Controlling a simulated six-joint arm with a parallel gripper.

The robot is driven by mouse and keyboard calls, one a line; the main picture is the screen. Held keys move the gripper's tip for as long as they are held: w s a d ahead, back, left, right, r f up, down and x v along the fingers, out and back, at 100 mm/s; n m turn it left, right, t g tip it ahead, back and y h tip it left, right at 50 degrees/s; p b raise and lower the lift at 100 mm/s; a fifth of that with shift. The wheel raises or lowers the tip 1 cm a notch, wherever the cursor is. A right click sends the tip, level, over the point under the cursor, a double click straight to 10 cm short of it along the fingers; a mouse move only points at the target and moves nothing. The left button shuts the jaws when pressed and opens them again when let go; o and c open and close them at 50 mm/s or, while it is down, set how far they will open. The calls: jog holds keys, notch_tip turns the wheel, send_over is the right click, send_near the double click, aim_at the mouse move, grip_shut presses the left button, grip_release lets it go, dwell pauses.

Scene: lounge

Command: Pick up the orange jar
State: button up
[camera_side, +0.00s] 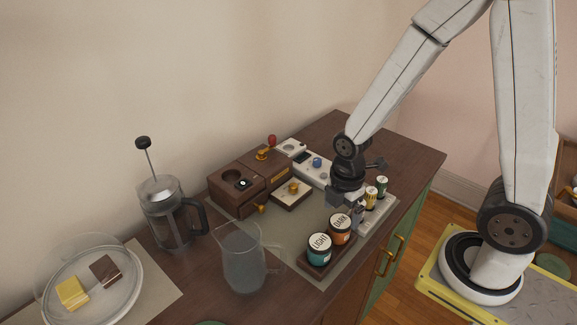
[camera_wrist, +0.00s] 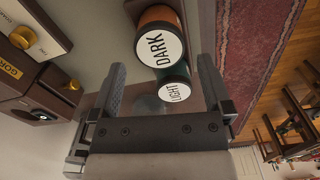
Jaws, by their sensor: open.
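The orange jar (camera_side: 341,229) has a white lid marked DARK and stands on a small dark tray (camera_side: 312,267). It also shows in the wrist view (camera_wrist: 160,34), upper middle, ahead of the fingers. A teal jar (camera_side: 319,252) marked LIGHT stands close beside it; in the wrist view this jar (camera_wrist: 175,86) is nearer the fingers. My gripper (camera_side: 355,207) is above and just behind the orange jar in the side view. In the wrist view my gripper (camera_wrist: 160,84) has its two fingers spread apart, with nothing held between them.
A glass pitcher (camera_side: 241,262) stands left of the jars, and a French press (camera_side: 170,215) farther left. Brown wooden boxes (camera_side: 238,186) with brass knobs sit behind. A glass dish (camera_side: 92,285) is at far left.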

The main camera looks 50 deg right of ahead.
aim_at(341, 221)
jog(key=shift+f, duration=0.3)
jog(key=shift+f, duration=0.1)
jog(key=shift+d+f, duration=0.1)
jog(key=shift+f, duration=2.4)
jog(key=c, duration=1.3)
jog(key=shift+o, duration=0.2)
jog(key=shift+r, duration=0.2)
jog(key=shift+r, duration=4.8)
